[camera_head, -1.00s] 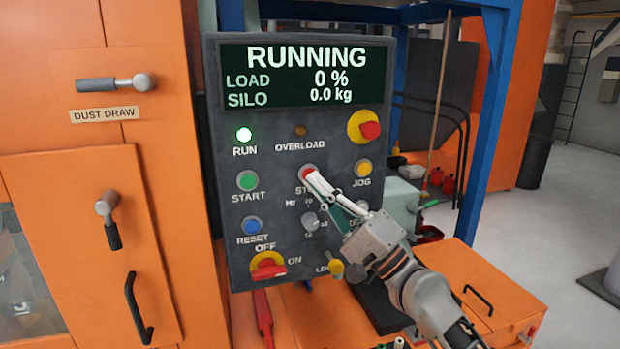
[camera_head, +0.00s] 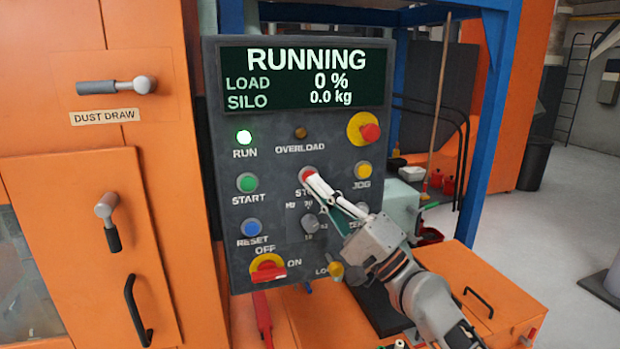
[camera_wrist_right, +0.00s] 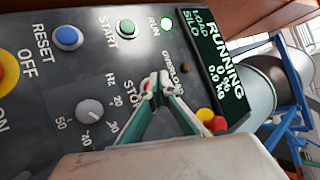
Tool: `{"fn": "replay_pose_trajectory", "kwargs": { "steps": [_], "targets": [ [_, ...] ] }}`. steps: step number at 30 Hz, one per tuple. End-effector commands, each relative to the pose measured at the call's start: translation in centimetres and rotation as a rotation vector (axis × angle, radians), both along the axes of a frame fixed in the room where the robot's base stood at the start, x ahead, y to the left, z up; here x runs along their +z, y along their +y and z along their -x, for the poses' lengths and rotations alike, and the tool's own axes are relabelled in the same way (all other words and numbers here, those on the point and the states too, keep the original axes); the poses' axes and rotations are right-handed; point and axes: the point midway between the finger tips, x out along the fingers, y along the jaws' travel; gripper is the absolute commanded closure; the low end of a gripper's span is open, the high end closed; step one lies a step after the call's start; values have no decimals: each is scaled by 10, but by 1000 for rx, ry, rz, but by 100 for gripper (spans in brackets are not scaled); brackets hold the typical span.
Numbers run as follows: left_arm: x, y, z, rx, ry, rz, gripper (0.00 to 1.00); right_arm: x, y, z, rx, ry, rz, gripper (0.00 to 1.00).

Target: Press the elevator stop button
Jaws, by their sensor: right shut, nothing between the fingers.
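The dark control panel (camera_head: 225,215) stands upright, and its screen (camera_head: 305,76) reads RUNNING, LOAD 0 %, SILO 0.0 kg. The red stop button (camera_head: 307,174) is in the panel's middle, partly hidden by my right gripper (camera_head: 315,183). The gripper is shut and empty, with its fingertips at the button in the head view. In the right wrist view the fingertips (camera_wrist_right: 158,82) cover most of the button, with a little red showing. I cannot tell whether they touch it. The green RUN lamp (camera_head: 244,137) is lit. My left gripper is not in view.
Close around are the green START button (camera_head: 247,182), yellow JOG button (camera_head: 363,168), blue RESET button (camera_head: 252,227), a grey knob (camera_head: 310,223) and the red emergency knob (camera_head: 370,131). A red-and-yellow OFF/ON switch (camera_head: 268,268) is low on the panel. Orange cabinet doors (camera_head: 80,190) stand left.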

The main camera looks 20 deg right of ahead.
Motion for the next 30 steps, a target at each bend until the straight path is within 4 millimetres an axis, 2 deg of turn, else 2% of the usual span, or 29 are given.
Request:
{"fn": "replay_pose_trajectory", "kwargs": {
  "steps": [30],
  "targets": [
    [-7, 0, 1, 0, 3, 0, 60, 0, 0, -9, 0, 0, 0, 100]
  ]
}}
